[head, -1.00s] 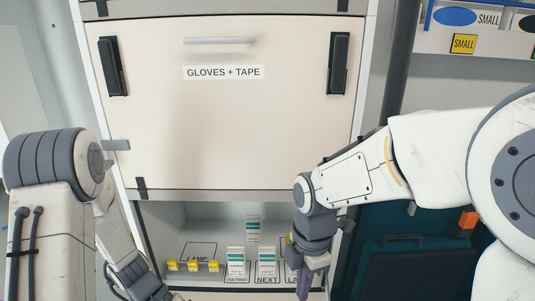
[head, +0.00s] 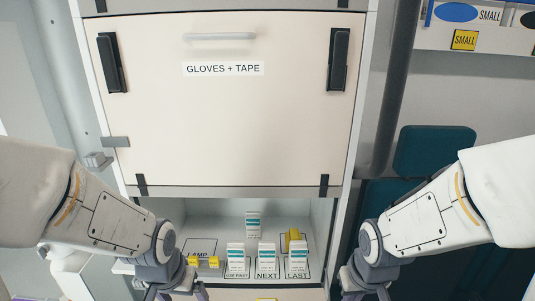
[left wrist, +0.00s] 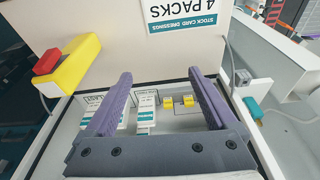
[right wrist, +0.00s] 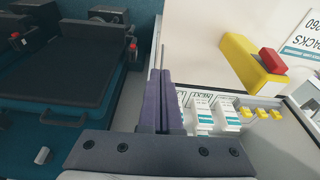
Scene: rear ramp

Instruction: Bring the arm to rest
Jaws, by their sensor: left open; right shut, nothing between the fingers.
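My left gripper (head: 176,293) is low in the head view, in front of the lower left of the open shelf. In the left wrist view its purple fingers (left wrist: 158,78) stand wide apart with nothing between them. My right gripper (head: 366,292) is low in the head view, right of the shelf's side wall. In the right wrist view its fingers (right wrist: 162,72) are pressed together and empty. Both forearms come in at similar height, angled down and inward. The fingertips are cut off or hardly visible in the head view.
White-and-teal packs stand on the open shelf (head: 190,225), at "USE FIRST" (head: 236,258), "NEXT" (head: 267,258) and "LAST" (head: 298,260), with another behind (head: 253,225). Yellow pieces (head: 213,262) sit at the lamp mark. The "GLOVES + TAPE" panel (head: 220,130) is closed above. A teal seat (head: 432,150) stands right.

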